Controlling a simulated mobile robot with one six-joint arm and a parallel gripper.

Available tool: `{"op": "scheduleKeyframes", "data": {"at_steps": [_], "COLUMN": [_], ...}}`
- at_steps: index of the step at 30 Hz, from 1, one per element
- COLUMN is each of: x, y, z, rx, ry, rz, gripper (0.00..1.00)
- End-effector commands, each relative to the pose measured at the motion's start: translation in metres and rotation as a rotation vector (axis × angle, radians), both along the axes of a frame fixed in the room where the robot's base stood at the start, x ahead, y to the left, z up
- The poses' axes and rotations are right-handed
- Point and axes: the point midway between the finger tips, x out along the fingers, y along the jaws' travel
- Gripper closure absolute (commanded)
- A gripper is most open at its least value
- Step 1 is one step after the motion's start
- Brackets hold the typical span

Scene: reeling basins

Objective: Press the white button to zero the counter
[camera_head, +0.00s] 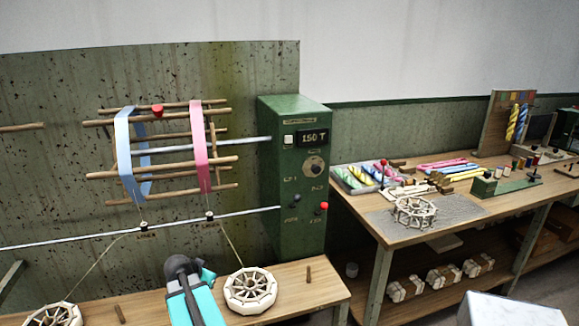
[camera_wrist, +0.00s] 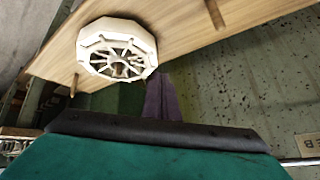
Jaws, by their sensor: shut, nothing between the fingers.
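The white button (camera_head: 288,140) is a small square on the upper left of the green control box's front, just left of the display (camera_head: 314,138), which reads "150 T". Below the display is a round dial (camera_head: 314,166). My arm shows at the bottom centre in the head view, below and left of the box, well apart from the button. The fingers of my gripper cannot be made out there. In the wrist view my gripper (camera_wrist: 160,95) shows as dark narrow fingers, shut and empty. The button is not seen in the wrist view.
A wooden reel with blue and pink skeins (camera_head: 125,155) stands left of the box (camera_head: 290,215). A pale spoked wheel (camera_head: 250,288) lies on the bench near my arm. A red knob (camera_head: 323,207) sticks out low on the box. A side table (camera_head: 350,205) stands right.

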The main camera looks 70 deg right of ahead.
Motion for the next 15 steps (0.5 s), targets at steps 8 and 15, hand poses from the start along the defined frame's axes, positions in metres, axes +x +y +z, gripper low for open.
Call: {"op": "scheduleKeyframes", "data": {"at_steps": [8,15], "x": [-0.035,-0.077], "y": [-0.082,-0.14], "z": [0.098,0.182], "rx": [-0.133,-0.249], "ry": [-0.174,-0.32], "rz": [-0.199,-0.354], "gripper": [1.0,1.0]}}
